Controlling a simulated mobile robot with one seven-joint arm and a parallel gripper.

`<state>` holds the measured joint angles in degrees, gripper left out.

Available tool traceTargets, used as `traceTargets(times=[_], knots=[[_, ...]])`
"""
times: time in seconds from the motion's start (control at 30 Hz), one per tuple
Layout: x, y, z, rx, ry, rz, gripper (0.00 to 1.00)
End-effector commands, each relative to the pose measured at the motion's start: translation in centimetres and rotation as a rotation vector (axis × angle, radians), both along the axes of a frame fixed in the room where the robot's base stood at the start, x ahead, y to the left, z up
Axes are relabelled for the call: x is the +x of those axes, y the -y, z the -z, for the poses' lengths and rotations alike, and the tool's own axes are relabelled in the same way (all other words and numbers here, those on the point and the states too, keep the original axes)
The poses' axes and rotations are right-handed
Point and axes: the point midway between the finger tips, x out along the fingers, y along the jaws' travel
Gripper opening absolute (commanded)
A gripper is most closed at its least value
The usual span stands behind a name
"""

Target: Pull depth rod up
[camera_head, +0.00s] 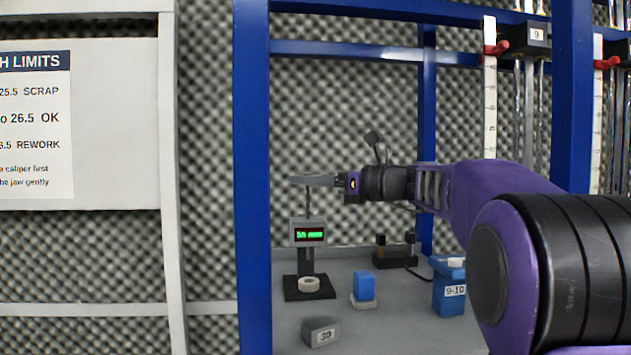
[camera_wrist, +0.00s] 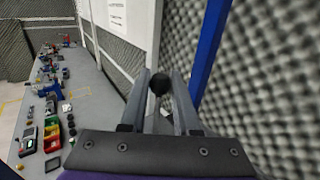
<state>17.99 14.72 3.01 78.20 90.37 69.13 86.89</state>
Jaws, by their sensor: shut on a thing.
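The depth gauge (camera_head: 309,235) stands on the grey bench, with a lit green readout too small to read surely. Its thin depth rod (camera_head: 308,203) rises upright from the top of the gauge to my gripper (camera_head: 312,181). My gripper reaches in level from the right and is shut on the top of the rod. In the wrist view the rod's round black knob (camera_wrist: 159,83) sits between the two fingers. In the head view the fingers hide the knob. A pale ring (camera_head: 308,284) lies on the gauge's dark base below.
A blue block (camera_head: 364,287), a grey block marked 30 (camera_head: 321,331) and a blue box marked 9-10 (camera_head: 449,293) stand nearby. A dark stand (camera_head: 396,257) is behind. A blue post (camera_head: 252,180) rises left of the gauge.

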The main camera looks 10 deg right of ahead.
Motion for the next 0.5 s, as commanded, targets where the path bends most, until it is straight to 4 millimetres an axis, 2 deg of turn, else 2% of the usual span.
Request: traceTargets(times=[0.3,0.33,0.5], knots=[[0.01,0.04,-0.03,-0.001,-0.001,0.002,0.00],[0.01,0.04,-0.02,-0.001,-0.001,0.002,0.32],[0.00,0.03,-0.02,-0.001,-0.001,0.002,0.61]])
